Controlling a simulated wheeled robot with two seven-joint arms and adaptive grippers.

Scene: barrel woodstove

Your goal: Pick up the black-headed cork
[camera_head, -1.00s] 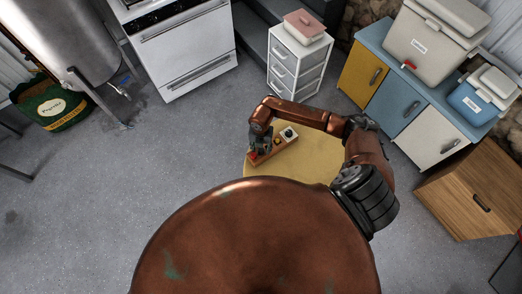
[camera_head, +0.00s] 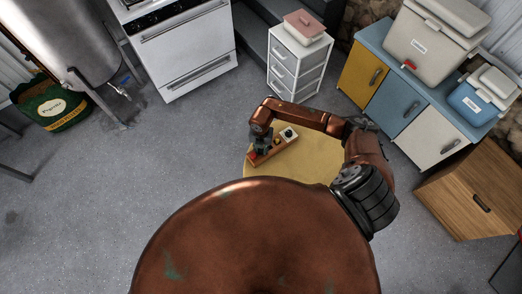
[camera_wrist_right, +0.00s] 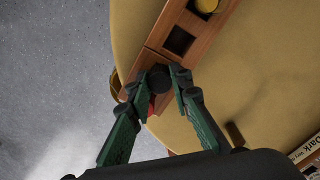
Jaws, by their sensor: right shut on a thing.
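The black-headed cork (camera_wrist_right: 160,78) shows as a dark round head in the right wrist view. My right gripper (camera_wrist_right: 169,75) is shut on it, with the two green fingers on either side of the head. The cork is over or at the wooden rack (camera_wrist_right: 196,28); I cannot tell whether its lower part is clear of the rack. In the head view my right gripper (camera_head: 263,146) is over the left part of the rack (camera_head: 271,153) and hides the cork. My left gripper is not in view.
The rack stands on a round yellow table (camera_head: 310,158). A yellow-headed cork (camera_wrist_right: 206,5) and an empty square hole show in the rack. Something red (camera_wrist_right: 152,107) is under the fingers. Books (camera_wrist_right: 307,155) lie at lower right. A white drawer unit (camera_head: 297,65) stands behind the table.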

